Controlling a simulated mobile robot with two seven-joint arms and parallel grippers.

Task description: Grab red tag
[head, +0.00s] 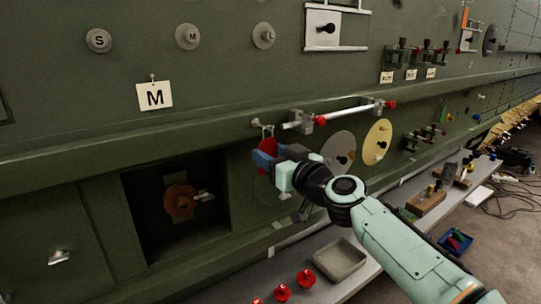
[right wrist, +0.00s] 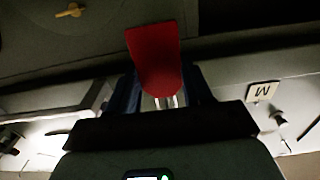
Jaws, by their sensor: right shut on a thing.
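The red tag (right wrist: 155,55) is a flat red piece with a rounded end, between the dark blue fingers of my right gripper (right wrist: 160,95) in the right wrist view. In the head view my right gripper (head: 268,152) is shut on the red tag (head: 264,168), which is partly hidden by the fingers. The tag is close to the green fuselage wall, just under a small hook fitting (head: 263,128). I cannot tell whether the tag still touches the hook. My left gripper is not in view.
A dark square opening (head: 155,215) with a rust-coloured wheel lies left of the gripper. A rail with red ends (head: 340,114) runs above right. Below is a grey shelf with an empty tray (head: 340,259) and red knobs (head: 282,292).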

